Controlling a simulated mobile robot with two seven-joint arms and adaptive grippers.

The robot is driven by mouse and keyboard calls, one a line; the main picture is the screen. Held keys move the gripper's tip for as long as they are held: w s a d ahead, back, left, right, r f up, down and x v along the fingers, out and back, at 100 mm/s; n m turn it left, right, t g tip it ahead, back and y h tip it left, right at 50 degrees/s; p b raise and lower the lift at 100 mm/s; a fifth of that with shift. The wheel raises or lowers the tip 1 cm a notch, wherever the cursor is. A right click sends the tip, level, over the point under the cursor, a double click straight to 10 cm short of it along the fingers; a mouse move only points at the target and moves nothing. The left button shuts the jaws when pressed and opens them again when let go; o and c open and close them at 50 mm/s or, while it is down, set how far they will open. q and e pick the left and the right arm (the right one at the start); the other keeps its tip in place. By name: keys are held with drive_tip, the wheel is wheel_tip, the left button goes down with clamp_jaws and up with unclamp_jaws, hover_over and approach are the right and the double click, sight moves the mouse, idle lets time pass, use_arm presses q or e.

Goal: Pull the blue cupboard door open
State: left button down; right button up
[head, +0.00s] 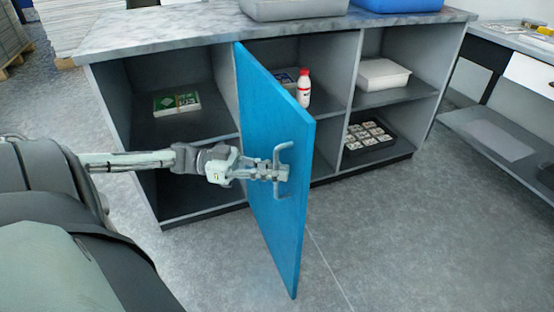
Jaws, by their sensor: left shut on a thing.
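The blue cupboard door (262,110) stands swung out from the grey cupboard (120,45), its hinged edge at the divider between the left and middle compartments. A grey bar handle (281,150) is on the door's face, near its free edge. My left gripper (275,173) is shut on the handle, its arm reaching in from the left. The fingertips partly cover the middle of the handle. My right gripper is not in view.
The open shelves hold green-and-white packs (177,103), a white bottle with a red cap (303,88), a white bin (382,74) and a dark tray of small items (367,136). The floor (400,240) right of the door is clear. A workbench (500,130) stands at the right.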

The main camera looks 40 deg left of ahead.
use_arm(q)
drive_tip(key=shift+f, duration=0.1)
drive_tip(key=c, duration=1.9)
unclamp_jaws()
drive_tip(key=v, duration=1.2)
